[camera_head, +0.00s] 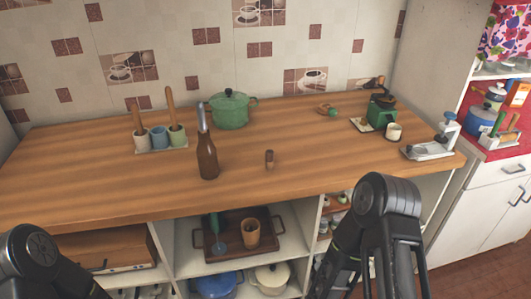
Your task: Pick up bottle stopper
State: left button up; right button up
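The two are apart. My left arm shows only at the bottom left corner, and my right arm at the bottom right of the middle. Neither gripper's fingertips show, and both arms are in front of the counter, well away from the small piece.
A green pot (230,110) stands behind the bottle. A holder with cups and wooden pestles (160,147) is at left. A green grinder (379,112), white cup (394,131) and metal device (430,150) are at right. Open shelves lie below. The counter around the small piece is clear.

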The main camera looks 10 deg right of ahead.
aim_at(269, 154)
jog(key=i, duration=0.35)
jog(key=i+z, duration=0.25)
jog(key=z, duration=1.6)
